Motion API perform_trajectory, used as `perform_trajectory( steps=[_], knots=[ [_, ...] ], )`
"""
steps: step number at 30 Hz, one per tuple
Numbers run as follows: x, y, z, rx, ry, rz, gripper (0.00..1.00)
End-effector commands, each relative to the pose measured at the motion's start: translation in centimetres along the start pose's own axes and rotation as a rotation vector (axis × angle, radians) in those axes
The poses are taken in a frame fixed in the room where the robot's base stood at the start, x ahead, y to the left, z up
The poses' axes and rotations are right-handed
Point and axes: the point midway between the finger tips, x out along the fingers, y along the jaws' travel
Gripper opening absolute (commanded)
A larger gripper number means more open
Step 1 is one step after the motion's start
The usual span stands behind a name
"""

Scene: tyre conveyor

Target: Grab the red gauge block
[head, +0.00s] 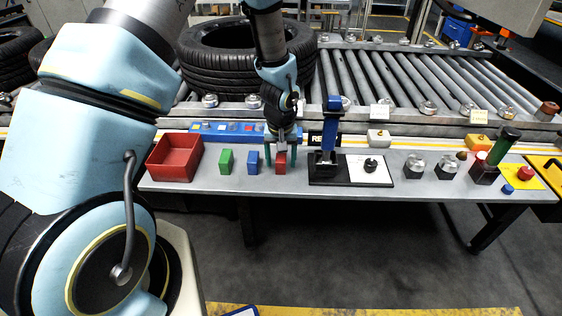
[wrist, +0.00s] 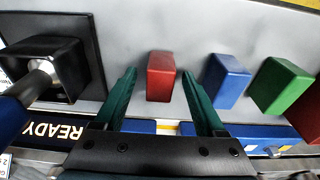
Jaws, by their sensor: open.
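The red gauge block (head: 281,162) stands on the grey table, right of the blue block (head: 253,162) and the green block (head: 226,161). My gripper (head: 281,163) is above and around it in the head view, pointing down. In the wrist view the red gauge block (wrist: 161,76) lies between the two green fingers of my open gripper (wrist: 160,88), with a gap on each side. The blue block (wrist: 226,80) and green block (wrist: 280,85) stand beyond one finger. I cannot tell the exact height of the fingertips.
A red bin (head: 174,157) stands at the table's left. A black fixture with a blue handle (head: 331,130) stands close on the right of the red block; its base also shows in the wrist view (wrist: 88,50). A blue panel (head: 225,129) lies behind, before the roller conveyor (head: 390,80) with a tyre (head: 235,62).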

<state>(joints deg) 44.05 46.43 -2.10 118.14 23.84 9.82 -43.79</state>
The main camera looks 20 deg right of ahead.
Motion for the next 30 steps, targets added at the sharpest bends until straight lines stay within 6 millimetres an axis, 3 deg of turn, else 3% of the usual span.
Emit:
perform_trajectory(
  steps=[5,24,30],
  knots=[
    [0.03,0.03,-0.02,0.000,0.001,0.000,0.72],
    [-0.01,0.03,-0.02,0.001,0.001,0.001,0.02],
    [-0.02,0.03,-0.03,0.001,0.001,0.001,0.00]
  ],
)
